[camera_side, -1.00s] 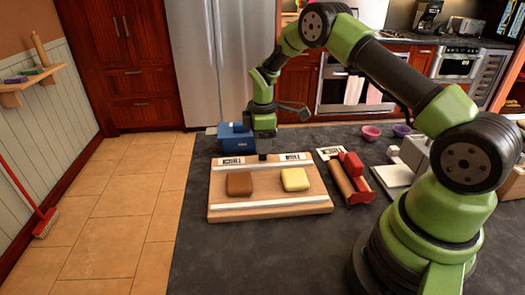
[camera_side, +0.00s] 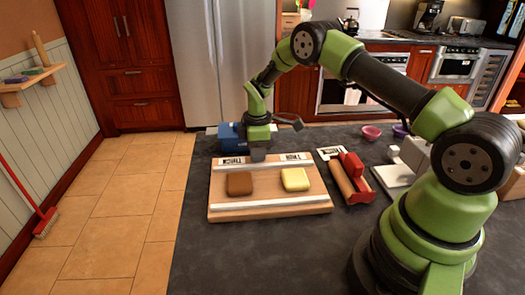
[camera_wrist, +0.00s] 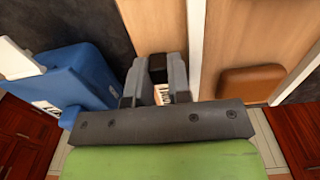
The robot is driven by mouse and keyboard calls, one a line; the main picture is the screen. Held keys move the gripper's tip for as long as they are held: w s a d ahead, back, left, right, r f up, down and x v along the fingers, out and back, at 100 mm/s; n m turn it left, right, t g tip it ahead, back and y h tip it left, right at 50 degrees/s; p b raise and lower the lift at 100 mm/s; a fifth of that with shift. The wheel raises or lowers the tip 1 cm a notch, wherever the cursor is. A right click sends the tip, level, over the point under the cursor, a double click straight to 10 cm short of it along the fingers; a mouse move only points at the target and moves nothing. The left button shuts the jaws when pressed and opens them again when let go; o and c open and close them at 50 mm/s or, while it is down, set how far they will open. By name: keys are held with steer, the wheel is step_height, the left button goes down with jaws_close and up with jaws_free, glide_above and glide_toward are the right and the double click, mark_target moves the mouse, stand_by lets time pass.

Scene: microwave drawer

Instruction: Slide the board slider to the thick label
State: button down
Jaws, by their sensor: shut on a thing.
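A wooden board (camera_side: 270,208) with white rails lies on the dark counter. Along its far edge are two printed labels, one left (camera_side: 233,160) and one right (camera_side: 294,157); their words are too small to read surely. My gripper (camera_side: 258,154) is at the far rail between the labels, nearer the left one. In the wrist view my gripper (camera_wrist: 156,82) is shut on a small black slider (camera_wrist: 157,66). Part of a label (camera_wrist: 162,95) shows between the fingers; the rest is hidden. In the side view the slider is mostly hidden by the gripper.
A brown block (camera_side: 239,183) and a yellow block (camera_side: 295,179) rest on the board in front of the gripper. A blue box (camera_side: 232,140) stands close behind the left label. A red-and-wood item (camera_side: 350,178) lies right of the board.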

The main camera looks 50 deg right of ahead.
steer(key=shift+w+a, duration=0.4)
steer(key=c, duration=1.3)
jaws_free()
steer(key=shift+r, duration=0.1)
step_height(320, 180, up, 10)
steer(key=shift+f, duration=0.1)
